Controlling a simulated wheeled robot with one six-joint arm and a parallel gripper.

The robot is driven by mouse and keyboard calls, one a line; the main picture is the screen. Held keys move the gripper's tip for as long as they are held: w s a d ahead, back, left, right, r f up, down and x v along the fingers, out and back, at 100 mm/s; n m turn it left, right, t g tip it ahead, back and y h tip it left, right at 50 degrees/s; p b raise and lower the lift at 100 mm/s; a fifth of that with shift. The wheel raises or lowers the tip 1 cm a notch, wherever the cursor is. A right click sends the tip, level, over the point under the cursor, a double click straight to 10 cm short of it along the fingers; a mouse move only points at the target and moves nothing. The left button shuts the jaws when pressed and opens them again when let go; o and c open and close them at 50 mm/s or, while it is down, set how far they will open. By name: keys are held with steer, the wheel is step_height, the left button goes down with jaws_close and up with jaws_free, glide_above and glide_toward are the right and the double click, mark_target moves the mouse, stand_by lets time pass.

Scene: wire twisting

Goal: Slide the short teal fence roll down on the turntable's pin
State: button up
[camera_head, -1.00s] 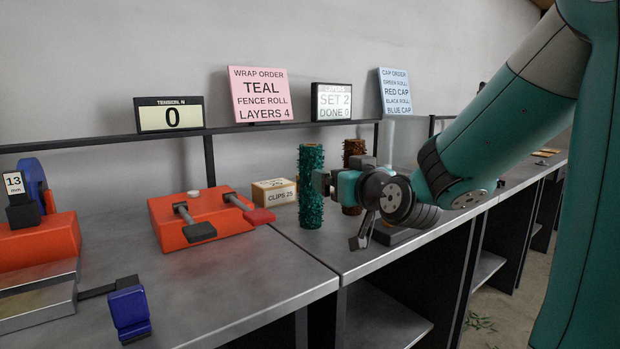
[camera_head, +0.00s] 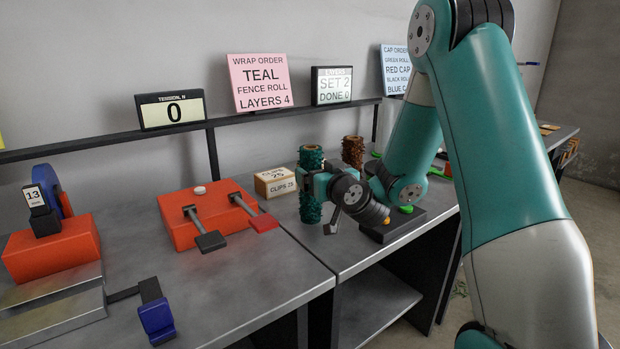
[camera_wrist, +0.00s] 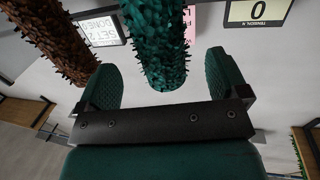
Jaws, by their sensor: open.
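A teal, bristly fence roll (camera_head: 311,211) stands upright on the bench, right of the clips box. My gripper (camera_head: 310,184) is level with its middle and covers part of it in the head view. In the wrist view, the teal roll (camera_wrist: 155,40) stands between the two spread fingers of my gripper (camera_wrist: 160,80), with a gap at each side. I cannot tell whether a pin is under or inside the roll. No turntable can be made out for certain.
A brown roll (camera_head: 352,151) stands close behind the teal one. A clips box (camera_head: 275,183) and an orange base with two levers (camera_head: 205,213) are to the left. A dark box with coloured buttons (camera_head: 398,231) is at the right. Signs line the rail behind.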

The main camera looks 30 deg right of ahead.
mark_target(316, 168)
steer(key=w+p, duration=0.2)
steer(key=p, duration=0.1)
steer(key=w+p, duration=0.1)
steer(key=w, duration=0.1)
steer(key=shift+d+r, duration=0.2)
steer(key=shift+d, duration=0.1)
steer(key=shift+w+d+f+p, duration=0.1)
steer(key=shift+w+f+p, duration=0.25)
steer(key=shift+w, duration=0.2)
steer(key=c, duration=1.3)
steer(key=shift+r, duration=0.2)
